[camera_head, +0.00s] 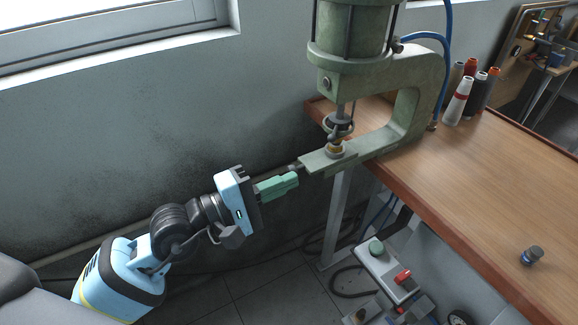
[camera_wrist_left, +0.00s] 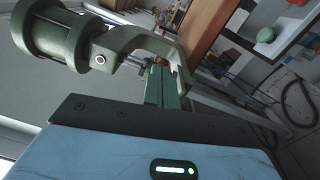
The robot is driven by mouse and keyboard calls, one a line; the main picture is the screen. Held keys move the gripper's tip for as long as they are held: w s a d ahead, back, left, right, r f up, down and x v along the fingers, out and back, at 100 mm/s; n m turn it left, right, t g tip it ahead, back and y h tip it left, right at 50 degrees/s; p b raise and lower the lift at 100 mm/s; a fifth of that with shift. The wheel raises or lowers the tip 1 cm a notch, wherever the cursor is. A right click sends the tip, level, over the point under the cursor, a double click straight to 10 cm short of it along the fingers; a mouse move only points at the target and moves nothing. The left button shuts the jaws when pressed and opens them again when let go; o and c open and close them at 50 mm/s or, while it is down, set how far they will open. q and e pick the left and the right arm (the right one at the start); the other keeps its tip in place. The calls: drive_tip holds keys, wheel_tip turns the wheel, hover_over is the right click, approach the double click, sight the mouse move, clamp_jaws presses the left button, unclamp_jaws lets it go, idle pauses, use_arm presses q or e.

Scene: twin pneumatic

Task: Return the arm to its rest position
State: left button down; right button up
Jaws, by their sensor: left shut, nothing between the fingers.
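My left arm comes in from the lower left in the head view. Its gripper (camera_head: 297,177) has green fingers held together with nothing between them. The fingertips are close to the near end of the green pneumatic press (camera_head: 408,85), just left of its lower arm; I cannot tell whether they touch it. In the left wrist view the shut green fingers (camera_wrist_left: 160,68) point toward the press (camera_wrist_left: 125,42), whose cylinder is at upper left. My right gripper is not in view.
The press stands on a wooden table (camera_head: 500,175) with thread cones (camera_head: 459,100) at the back and a small dark knob-like part (camera_head: 532,255) near the front. Below is a control box with a green button (camera_head: 376,247) and a red one (camera_head: 403,276). A wall is behind my arm.

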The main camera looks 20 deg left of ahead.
use_arm(q)
drive_tip(key=shift+s, duration=0.65)
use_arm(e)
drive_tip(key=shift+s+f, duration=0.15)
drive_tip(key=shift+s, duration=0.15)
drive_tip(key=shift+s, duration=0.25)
